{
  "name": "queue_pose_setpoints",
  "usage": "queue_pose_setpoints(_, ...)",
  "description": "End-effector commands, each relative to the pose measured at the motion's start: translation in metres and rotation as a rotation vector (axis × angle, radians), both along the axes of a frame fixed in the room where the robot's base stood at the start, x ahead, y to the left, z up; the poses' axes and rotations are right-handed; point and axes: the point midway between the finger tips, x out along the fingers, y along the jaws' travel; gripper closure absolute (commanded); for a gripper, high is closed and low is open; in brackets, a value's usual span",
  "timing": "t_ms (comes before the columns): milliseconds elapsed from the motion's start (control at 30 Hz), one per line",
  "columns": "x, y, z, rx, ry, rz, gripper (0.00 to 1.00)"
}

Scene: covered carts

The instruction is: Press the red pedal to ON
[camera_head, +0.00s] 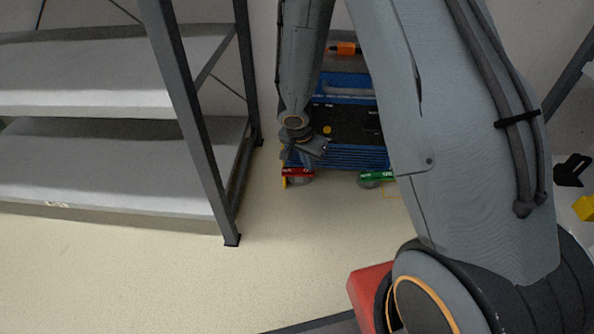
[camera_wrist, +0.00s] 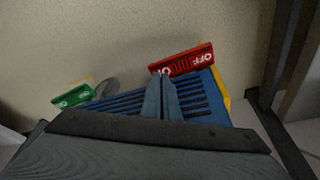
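The red pedal (camera_head: 299,171) is low on the front of a blue and black cart (camera_head: 349,118), at its left end. In the wrist view the red pedal (camera_wrist: 186,61) shows the word OFF, and a second marking beside it is partly covered by my fingertips. My gripper (camera_head: 321,147) is just above the red pedal in the head view. In the wrist view my gripper (camera_wrist: 160,80) has its two fingers together with nothing between them, their tips by the pedal's lettered edge. I cannot tell whether they touch it.
A green pedal (camera_head: 375,177) is at the right of the same cart and also shows in the wrist view (camera_wrist: 73,96). A grey shelf rack (camera_head: 222,205) stands to the left. The floor in front is clear. My arm hides the cart's right part.

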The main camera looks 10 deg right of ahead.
Motion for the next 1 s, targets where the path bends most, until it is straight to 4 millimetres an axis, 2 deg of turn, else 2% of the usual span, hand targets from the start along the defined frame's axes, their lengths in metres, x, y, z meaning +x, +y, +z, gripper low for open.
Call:
queue_pose_setpoints(467, 0.0, 0.001, -0.003, 0.001, 0.0, 0.001, 1.0)
queue_pose_setpoints(1000, 0.0, 0.0, 0.035, 0.001, -0.001, -0.001, 1.0)
